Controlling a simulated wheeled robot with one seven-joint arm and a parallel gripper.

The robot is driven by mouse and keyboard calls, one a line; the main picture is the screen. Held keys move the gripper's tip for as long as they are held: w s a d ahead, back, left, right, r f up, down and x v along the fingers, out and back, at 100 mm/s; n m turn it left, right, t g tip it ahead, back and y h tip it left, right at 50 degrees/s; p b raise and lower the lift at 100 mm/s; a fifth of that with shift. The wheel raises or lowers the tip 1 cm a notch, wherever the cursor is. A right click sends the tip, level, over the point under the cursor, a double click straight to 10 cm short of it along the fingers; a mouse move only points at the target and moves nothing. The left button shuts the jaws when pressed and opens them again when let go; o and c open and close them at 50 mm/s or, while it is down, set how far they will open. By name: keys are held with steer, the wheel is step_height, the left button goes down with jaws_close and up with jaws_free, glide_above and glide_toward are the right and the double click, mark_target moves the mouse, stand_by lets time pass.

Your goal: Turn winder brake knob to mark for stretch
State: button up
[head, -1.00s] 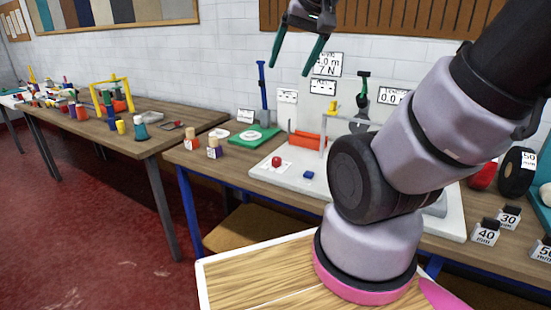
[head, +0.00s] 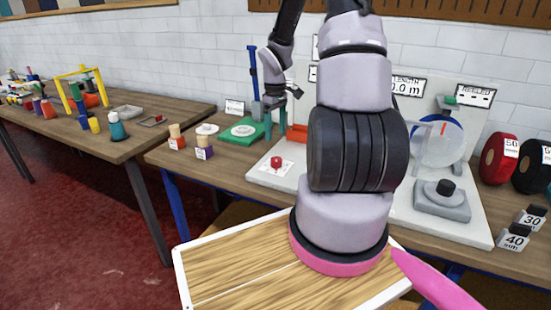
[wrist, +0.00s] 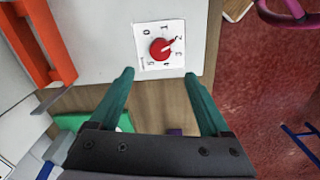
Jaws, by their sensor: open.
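The red brake knob (head: 276,163) sits on a white dial plate at the left end of the winder's pale base board (head: 262,178). In the wrist view the knob (wrist: 161,49) has a pointer toward the upper right, near the 2 of a printed number scale. My gripper (head: 276,137) hangs above the board's left end, just behind the knob in the head view. In the wrist view its teal fingers (wrist: 158,76) are spread and empty, with the knob beyond and between their tips, apart from them.
An orange-red bar (wrist: 40,40) stands beside the dial. My arm hides the board's middle.

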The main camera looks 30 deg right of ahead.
mark_target(276, 158)
step_height(276, 158, down, 11)
steer(key=shift+d+f, duration=0.1)
stand_by(0.4)
jaws_close()
